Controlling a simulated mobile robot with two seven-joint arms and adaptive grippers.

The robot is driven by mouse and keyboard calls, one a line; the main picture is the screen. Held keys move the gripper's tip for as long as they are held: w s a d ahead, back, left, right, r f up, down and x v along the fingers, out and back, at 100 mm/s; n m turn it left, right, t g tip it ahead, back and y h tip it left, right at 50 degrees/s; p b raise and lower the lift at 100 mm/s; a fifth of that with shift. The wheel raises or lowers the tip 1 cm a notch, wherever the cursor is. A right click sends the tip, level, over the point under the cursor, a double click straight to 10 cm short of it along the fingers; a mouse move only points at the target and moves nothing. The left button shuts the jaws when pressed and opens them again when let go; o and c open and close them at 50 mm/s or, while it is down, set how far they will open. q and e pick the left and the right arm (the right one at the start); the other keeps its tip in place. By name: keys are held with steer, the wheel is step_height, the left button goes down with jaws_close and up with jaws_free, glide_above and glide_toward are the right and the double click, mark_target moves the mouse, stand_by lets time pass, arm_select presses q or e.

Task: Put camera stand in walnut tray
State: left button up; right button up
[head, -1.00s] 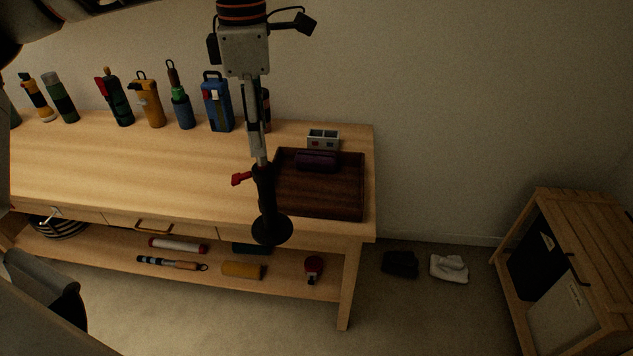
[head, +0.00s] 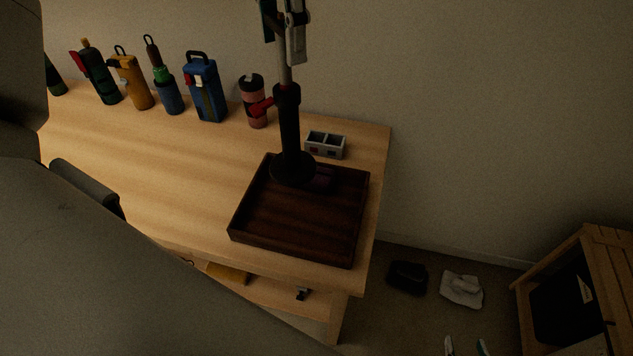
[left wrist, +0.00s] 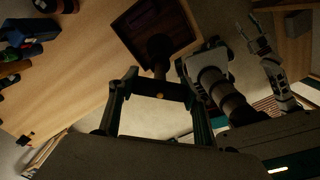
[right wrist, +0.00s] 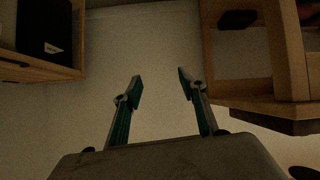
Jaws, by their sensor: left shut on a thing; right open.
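The camera stand (head: 289,120) is upright, with a grey pole, black lower column, red lever and round black base. My left gripper (head: 284,25) is shut on its upper pole, at the top edge of the head view; it also shows in the left wrist view (left wrist: 158,92). The walnut tray (head: 290,248) lies on the table's right end. The stand's base appears over the tray's back left part; I cannot tell whether it touches the floor of the tray. My right gripper (right wrist: 160,80) is open and empty, away from the table.
A dark purple thing (head: 323,178) lies in the tray, partly hidden beside the stand's base. A grey two-compartment box (head: 325,145) sits behind the tray. A pink-and-black tumbler (head: 257,108), blue flask (head: 205,90) and other bottles line the table's back. A wooden crate (head: 610,260) stands right.

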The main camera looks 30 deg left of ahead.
arm_select(q)
steer(key=shift+w+f, duration=0.15)
steer(key=shift+w, duration=0.1)
steer(key=b, duration=0.1)
glide_above(292, 141)
steer(key=w+a, duration=0.1)
step_height(292, 141, down, 7)
steer(key=shift+w+a, duration=0.1)
steer(key=shift+w, duration=0.05)
step_height(292, 141, down, 7)
steer(key=shift+w+f, duration=0.1)
steer(key=shift+f, duration=0.8)
step_height(292, 141, down, 4)
steer(key=shift+r, duration=0.1)
arm_select(e)
steer(key=shift+s+f, duration=0.25)
steer(key=shift+f, duration=0.9)
arm_select(q)
steer(key=o, duration=1.8)
